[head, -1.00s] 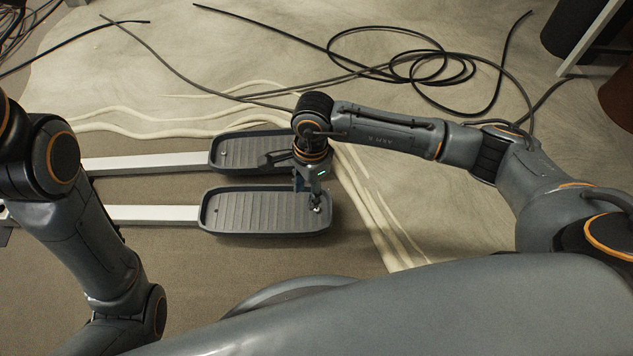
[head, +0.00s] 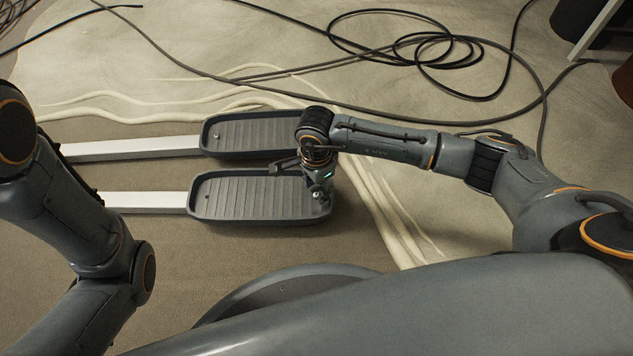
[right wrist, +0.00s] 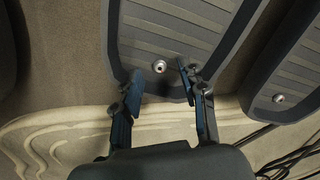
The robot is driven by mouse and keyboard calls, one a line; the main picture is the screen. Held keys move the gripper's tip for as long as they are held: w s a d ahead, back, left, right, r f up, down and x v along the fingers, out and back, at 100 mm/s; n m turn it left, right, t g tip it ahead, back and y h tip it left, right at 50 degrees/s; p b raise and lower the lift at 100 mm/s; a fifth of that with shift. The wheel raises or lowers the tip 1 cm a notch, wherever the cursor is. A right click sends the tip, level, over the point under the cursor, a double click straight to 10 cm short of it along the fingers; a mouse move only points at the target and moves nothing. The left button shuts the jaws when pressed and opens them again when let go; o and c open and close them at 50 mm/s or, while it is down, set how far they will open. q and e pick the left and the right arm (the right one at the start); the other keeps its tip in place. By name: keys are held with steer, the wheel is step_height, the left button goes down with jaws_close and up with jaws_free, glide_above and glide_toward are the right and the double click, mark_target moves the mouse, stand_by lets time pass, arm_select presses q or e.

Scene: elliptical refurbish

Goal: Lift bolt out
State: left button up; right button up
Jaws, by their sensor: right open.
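Two dark grey ribbed pedals lie on the floor, a near one (head: 245,200) and a far one (head: 250,133). In the right wrist view, a small silver bolt (right wrist: 159,66) sits in the near pedal (right wrist: 195,25), close to its end. My right gripper (head: 318,192) is over the right end of the near pedal in the head view. In the right wrist view, its fingers (right wrist: 160,80) are open and apart, with the bolt between and just beyond the tips, untouched. The gripper hides this bolt in the head view. My left gripper is out of view.
White bars (head: 145,202) run left from the pedals. Another bolt (right wrist: 278,98) shows on the far pedal in the right wrist view. Black cables (head: 430,45) lie coiled at the back. The floor right of the pedals is mostly bare.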

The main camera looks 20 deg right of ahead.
mark_target(316, 194)
steer(key=shift+f, duration=0.55)
jaws_close()
steer(key=shift+r, duration=0.2)
steer(key=shift+r+p, duration=1.1)
steer(key=shift+r, duration=0.2)
steer(key=shift+r+p, duration=1.7)
steer(key=shift+r, duration=0.35)
